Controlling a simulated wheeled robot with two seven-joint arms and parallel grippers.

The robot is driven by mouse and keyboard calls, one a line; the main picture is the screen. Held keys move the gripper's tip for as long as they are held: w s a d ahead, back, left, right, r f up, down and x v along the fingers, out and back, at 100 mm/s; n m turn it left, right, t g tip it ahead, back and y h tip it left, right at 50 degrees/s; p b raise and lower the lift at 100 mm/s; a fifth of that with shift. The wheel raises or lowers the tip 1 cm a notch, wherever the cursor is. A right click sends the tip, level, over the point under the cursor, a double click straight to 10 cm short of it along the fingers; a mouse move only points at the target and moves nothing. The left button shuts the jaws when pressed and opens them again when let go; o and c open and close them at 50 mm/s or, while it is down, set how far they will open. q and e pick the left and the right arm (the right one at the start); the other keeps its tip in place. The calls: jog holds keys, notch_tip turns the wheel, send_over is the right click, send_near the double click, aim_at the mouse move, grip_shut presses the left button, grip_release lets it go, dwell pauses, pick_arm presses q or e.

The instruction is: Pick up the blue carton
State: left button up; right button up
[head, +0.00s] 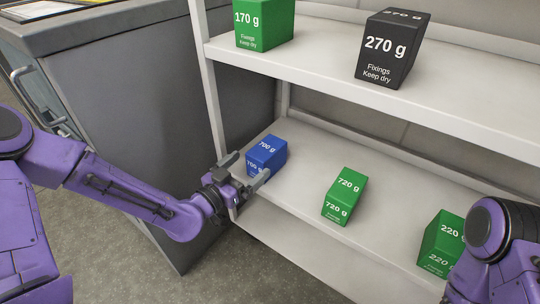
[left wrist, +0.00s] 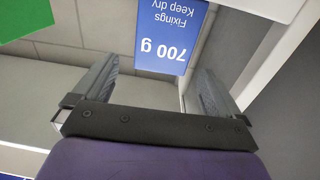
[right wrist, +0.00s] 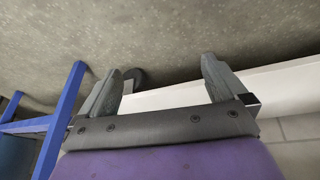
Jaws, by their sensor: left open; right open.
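The blue carton (head: 266,156), marked 700 g, stands on the lower shelf near its left end. In the left wrist view the carton (left wrist: 170,35) shows upside down, just beyond and between my open fingers. My left gripper (head: 248,174) is open at the near side of the carton; its fingers (left wrist: 155,90) hold nothing. Whether they touch the carton is unclear. My right gripper (right wrist: 160,85) is open and empty in the right wrist view, beside a white shelf edge and above the floor. In the head view only my right arm shows, at the lower right.
Green cartons marked 720 g (head: 345,196) and 220 g (head: 442,243) stand farther right on the lower shelf (head: 300,190). The upper shelf (head: 320,62) carries a green 170 g carton (head: 264,24) and a black 270 g carton (head: 392,48). A white post (head: 208,85) rises left of the blue carton, beside a grey cabinet (head: 130,90).

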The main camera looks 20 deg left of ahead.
aim_at(264, 150)
pick_arm(q)
jog(key=shift+x, duration=1.05)
jog(key=b+x, duration=0.2)
jog(key=x, duration=0.3)
jog(key=shift+r, duration=0.15)
jog(key=shift+w, duration=0.15)
jog(key=shift+r, duration=0.15)
jog(key=c, duration=1.7)
pick_arm(e)
jog(key=s+f+n+g, duration=0.1)
jog(key=s+f+n+g+y, duration=0.1)
jog(key=shift+s+a+f+n+g, duration=0.3)
jog(key=shift+s+f, duration=0.05)
jog(key=shift+f, duration=0.05)
